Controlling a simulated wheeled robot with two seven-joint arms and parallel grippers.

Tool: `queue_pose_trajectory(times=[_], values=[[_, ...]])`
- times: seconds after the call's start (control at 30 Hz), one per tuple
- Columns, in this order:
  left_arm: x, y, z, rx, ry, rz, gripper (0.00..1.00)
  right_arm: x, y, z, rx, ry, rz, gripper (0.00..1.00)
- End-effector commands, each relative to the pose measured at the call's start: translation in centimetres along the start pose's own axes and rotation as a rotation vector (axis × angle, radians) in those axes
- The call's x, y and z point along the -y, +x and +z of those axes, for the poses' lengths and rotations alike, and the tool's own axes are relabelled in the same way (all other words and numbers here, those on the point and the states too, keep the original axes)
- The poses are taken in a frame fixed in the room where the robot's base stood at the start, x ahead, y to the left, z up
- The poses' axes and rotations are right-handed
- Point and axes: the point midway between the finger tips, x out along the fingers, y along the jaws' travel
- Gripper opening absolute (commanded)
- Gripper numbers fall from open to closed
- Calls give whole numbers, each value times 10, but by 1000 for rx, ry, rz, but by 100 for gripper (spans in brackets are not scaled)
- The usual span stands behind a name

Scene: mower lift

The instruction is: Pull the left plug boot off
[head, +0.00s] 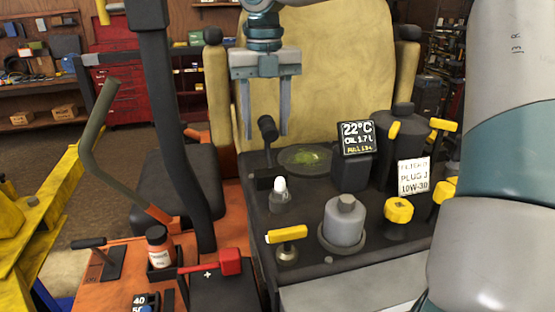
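My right gripper (265,136) hangs fingers down at the top middle, its two fingers wide apart with nothing held. In the picture a black knobbed lever (267,129) shows between the fingertips; I cannot tell the depth between them. Below, on the dark engine deck (310,200), stands a small white-tipped piece (280,188) in a grey base. A yellow T-shaped handle (287,234) sits on a metal base nearer the front. I cannot tell for sure which piece is the left plug boot. My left gripper is not in view.
A grey canister (344,222), a yellow cap (398,210), a display (357,138) and a white label card (413,176) crowd the deck's right side. The tan seat (315,80) rises behind. My arm covers the right edge.

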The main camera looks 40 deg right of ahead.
Motion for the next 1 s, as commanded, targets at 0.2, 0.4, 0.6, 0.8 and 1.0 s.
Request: queue_pose_trajectory(times=[0.2, 0.4, 0.6, 0.8, 1.0], values=[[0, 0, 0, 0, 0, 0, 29, 0, 0, 0, 0, 0, 0, 47], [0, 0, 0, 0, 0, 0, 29, 0, 0, 0, 0, 0, 0, 47], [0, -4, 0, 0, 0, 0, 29, 0, -7, 0, 0, 0, 0, 47], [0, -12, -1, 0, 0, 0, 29, 0, -23, 0, 2, 0, 0, 47], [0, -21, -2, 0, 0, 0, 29, 0, -40, 0, 1, 0, 0, 47]])
